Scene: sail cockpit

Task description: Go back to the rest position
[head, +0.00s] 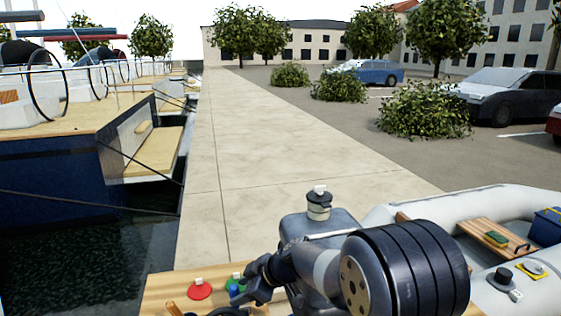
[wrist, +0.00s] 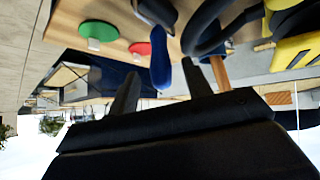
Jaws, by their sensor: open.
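My gripper (head: 252,283) is low in the middle of the head view, over a wooden board (head: 158,290). In the wrist view my gripper (wrist: 158,82) shows its two dark fingers apart. A blue handle-like thing (wrist: 160,62) appears between them in that view; the fingers are not closed on it. A red disc (head: 199,291) with a pale knob lies on the board left of my gripper. A green disc (head: 236,280) lies just beside the gripper, partly hidden by it. The wrist view also shows the green disc at upper left and the red disc near the middle.
An inflatable dinghy (head: 490,205) lies at right, with a wooden seat (head: 490,236) and a blue box (head: 547,226). A moored boat (head: 60,160) and dark water are at left. A pale quay (head: 240,130) runs away ahead, with bushes and parked cars beyond.

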